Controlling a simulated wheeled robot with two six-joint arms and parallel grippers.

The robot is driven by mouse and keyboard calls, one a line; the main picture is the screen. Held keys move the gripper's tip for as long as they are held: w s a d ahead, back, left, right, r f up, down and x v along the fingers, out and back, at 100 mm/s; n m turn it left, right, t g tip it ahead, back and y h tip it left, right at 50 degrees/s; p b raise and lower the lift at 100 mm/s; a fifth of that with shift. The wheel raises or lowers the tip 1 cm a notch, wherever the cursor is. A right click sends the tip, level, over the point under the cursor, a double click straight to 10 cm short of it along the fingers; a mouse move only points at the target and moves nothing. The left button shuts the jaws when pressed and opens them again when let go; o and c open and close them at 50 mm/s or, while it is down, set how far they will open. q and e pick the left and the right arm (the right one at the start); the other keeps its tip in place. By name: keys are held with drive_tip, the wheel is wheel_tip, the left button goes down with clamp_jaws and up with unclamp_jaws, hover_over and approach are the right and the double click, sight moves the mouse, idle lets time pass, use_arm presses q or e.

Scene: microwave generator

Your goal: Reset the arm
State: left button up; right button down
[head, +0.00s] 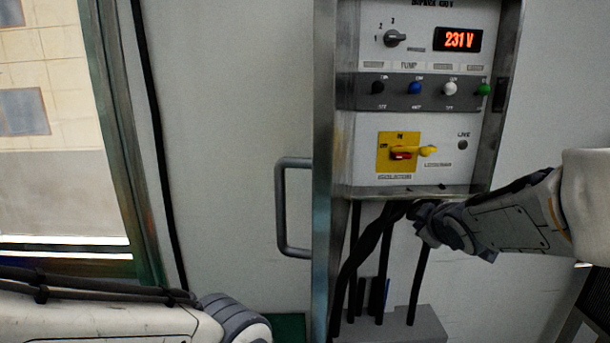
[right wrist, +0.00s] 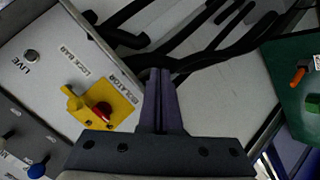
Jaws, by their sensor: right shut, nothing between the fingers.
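My right arm comes in from the right, and its gripper (head: 420,218) is just below the lower edge of the control panel (head: 360,180), in front of the black cables. In the right wrist view the gripper (right wrist: 160,78) has its two dark fingers together with nothing between them.
The panel has a red display (head: 460,40) reading 231 V, a rotary knob (head: 394,39) and a row of coloured knobs. Black cables (head: 350,270) hang below. A window is at far left.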

drive_tip(key=s+a+f+m+g+y, duration=0.1)
drive_tip(key=s+a+f+m+g, duration=0.3)
drive_tip(key=s+f, duration=0.6)
drive_tip(key=s+a+f+m+g, duration=0.3)
drive_tip(key=s+f+m+g, duration=0.25)
drive_tip(key=s+f, duration=0.5)
drive_tip(key=s+a+r+n, duration=0.1)
drive_tip(key=s+a+n, duration=0.1)
drive_tip(key=s+a, duration=0.2)
drive_tip(key=s+a+r+n+g+b, duration=0.1)
drive_tip(key=s+a+r+n, duration=0.1)
drive_tip(key=s+a, duration=0.3)
drive_tip(key=s+a+r+n+g+y, duration=0.1)
drive_tip(key=s+a+r+n, duration=0.1)
drive_tip(key=s+a+n, duration=0.2)
drive_tip(key=shift+s+a, duration=0.15)
drive_tip(key=shift+s, duration=0.05)
drive_tip(key=shift+g, duration=0.25)
